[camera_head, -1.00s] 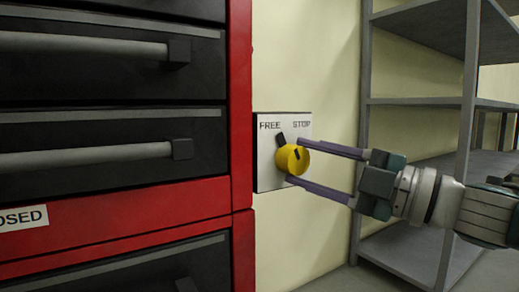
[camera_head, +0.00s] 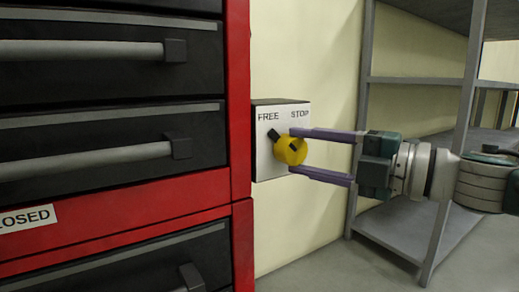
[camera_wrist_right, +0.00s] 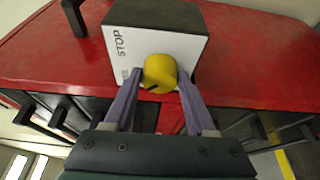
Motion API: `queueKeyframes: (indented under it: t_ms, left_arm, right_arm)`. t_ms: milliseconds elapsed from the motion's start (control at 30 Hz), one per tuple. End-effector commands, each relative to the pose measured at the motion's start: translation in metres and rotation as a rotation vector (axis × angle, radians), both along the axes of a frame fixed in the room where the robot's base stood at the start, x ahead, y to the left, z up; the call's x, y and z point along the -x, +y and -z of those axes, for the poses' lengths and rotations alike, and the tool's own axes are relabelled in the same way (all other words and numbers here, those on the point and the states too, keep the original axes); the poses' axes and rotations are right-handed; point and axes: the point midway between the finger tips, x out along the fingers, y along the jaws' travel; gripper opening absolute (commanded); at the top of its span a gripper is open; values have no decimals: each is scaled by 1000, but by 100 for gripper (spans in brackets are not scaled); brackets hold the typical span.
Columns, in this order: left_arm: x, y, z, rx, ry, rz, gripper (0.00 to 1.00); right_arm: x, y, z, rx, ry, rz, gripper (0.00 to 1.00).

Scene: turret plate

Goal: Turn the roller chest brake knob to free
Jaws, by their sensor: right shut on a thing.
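The brake knob (camera_head: 283,159) is yellow with a dark mark on its face, mounted on a pale plate (camera_head: 263,165) beside the red roller chest (camera_head: 240,110). FREE is printed at the plate's upper left and STOP at its upper right. A black pointer (camera_head: 274,135) behind the knob leans up and left, towards FREE. My right gripper (camera_head: 292,151) is shut on the knob, one finger above and one below. In the right wrist view the knob (camera_wrist_right: 160,72) sits between both fingertips; STOP is readable and the other label is mostly hidden. My left gripper is out of view.
Black drawers with grey bar handles (camera_head: 85,50) fill the left side, with a label (camera_head: 26,218) ending in "OSED". A grey metal shelf unit (camera_head: 405,80) stands at the right, behind my right arm. Bare cream wall lies between.

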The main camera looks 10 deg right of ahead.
Motion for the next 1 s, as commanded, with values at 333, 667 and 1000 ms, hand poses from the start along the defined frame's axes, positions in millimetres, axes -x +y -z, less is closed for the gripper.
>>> queueKeyframes:
  t_ms: [333,667,1000]
  left_arm:
    - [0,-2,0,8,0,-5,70]
    - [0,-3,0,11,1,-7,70]
    - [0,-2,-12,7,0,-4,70]
  right_arm:
    - [0,0,0,3,-1,0,74]
    - [0,0,0,1,-1,0,86]
    - [33,-30,0,1,6,0,86]
